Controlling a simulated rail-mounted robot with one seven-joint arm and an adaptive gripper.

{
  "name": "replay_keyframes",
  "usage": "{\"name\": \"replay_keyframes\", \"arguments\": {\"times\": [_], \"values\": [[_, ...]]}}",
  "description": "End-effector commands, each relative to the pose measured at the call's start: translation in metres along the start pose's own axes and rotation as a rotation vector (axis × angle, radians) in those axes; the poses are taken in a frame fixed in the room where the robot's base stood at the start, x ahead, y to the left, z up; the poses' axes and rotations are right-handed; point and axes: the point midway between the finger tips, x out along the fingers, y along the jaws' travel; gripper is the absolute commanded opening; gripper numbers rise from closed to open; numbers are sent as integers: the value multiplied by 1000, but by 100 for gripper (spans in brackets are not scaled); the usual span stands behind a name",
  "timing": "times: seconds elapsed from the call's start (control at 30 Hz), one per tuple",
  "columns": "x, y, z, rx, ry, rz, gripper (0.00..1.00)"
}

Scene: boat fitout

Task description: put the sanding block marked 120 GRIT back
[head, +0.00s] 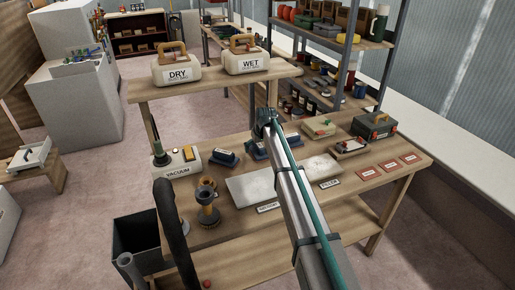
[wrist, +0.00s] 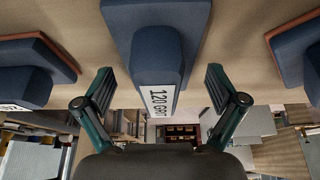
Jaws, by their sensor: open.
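The sanding block marked 120 GRIT (wrist: 157,52) is blue with a raised grip and a white label on its end. In the wrist view it lies at the top middle, between the lines of my two fingers. My gripper (wrist: 159,82) is open, with a finger on each side of the label end and visible gaps to both. It holds nothing. In the head view my gripper (head: 265,116) is over the back of the workbench, by a blue block (head: 258,150) partly covered by my arm. I cannot read that block's label there.
Other blue blocks flank it at left (wrist: 28,68) and right (wrist: 296,50) in the wrist view. The bench (head: 225,235) also holds a vacuum unit (head: 178,163), flat sheets (head: 250,186) and a toolbox (head: 373,126). A raised shelf (head: 215,82) bears DRY and WET containers.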

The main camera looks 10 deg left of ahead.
Motion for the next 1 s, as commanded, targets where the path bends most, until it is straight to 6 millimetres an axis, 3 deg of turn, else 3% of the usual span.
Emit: {"name": "replay_keyframes", "arguments": {"times": [0.6, 0.8, 1.0], "values": [[-101, 0, 1, 0, 1, 0, 95], [-117, 0, 0, 0, 1, 0, 95], [-119, 0, 0, 0, 0, 0, 95]]}}
